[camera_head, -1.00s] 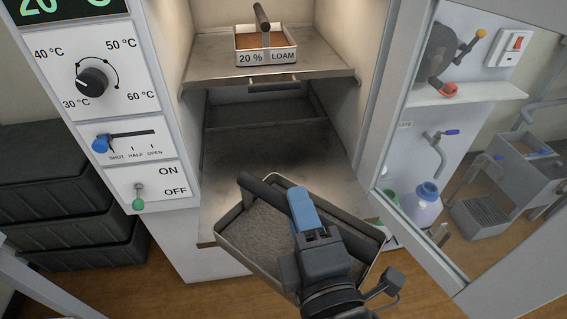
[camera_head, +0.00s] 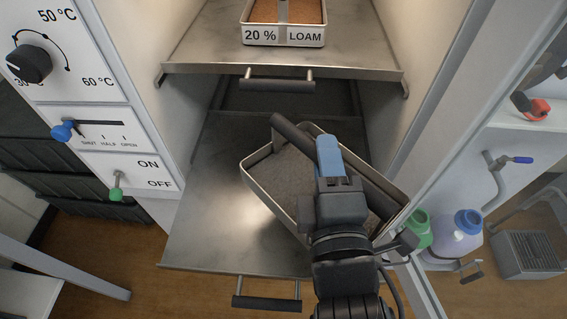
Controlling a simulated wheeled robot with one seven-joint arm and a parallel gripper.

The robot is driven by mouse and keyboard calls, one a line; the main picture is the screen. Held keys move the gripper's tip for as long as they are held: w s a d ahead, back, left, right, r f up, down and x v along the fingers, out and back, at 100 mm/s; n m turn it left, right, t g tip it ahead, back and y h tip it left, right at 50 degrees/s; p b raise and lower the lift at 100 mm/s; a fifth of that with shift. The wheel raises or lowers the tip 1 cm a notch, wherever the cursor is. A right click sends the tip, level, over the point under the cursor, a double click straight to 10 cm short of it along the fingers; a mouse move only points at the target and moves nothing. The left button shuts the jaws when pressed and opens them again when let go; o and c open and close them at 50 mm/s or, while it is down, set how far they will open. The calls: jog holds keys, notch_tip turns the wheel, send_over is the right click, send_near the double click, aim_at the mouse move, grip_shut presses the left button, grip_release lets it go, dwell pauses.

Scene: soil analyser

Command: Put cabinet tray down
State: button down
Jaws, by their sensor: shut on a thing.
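The cabinet tray (camera_head: 268,187) is a shallow metal tray with grey soil-like contents and a dark bar handle across its top. My gripper (camera_head: 330,160) is shut on that handle, its blue finger part showing on top. The tray is turned at an angle and shows over the right part of the lower pulled-out metal shelf (camera_head: 215,215). Whether it touches the shelf I cannot tell. My gripper and wrist hide part of the tray's middle and near side.
An upper shelf (camera_head: 190,52) holds a small "20 % LOAM" tray (camera_head: 284,36). The cabinet's control panel (camera_head: 75,90) stands at left, a glass door frame (camera_head: 440,130) at right. The lower shelf's left part is bare. Bottles (camera_head: 460,235) stand at the right.

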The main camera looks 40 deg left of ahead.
aim_at(276, 147)
jog(key=a+f+b, duration=0.1)
jog(key=a+f, duration=0.1)
jog(key=a, duration=0.1)
jog(key=a+f+b, duration=0.1)
jog(key=a, duration=0.2)
jog(key=w+a+f+b, duration=0.1)
jog(key=a+f, duration=0.1)
jog(key=a, duration=0.1)
jog(key=shift+w+a+f+b, duration=0.1)
jog(key=shift+a+f+b, duration=0.2)
jog(key=shift+f, duration=0.05)
jog(key=shift+a+f+b, duration=0.1)
jog(key=shift+f+b, duration=0.7)
jog(key=shift+f, duration=1.2)
jog(key=shift+f, duration=0.2)
jog(key=c, duration=0.8)
grip_release()
jog(key=shift+r, duration=0.15)
jog(key=v, duration=1.2)
jog(key=shift+b, duration=0.3)
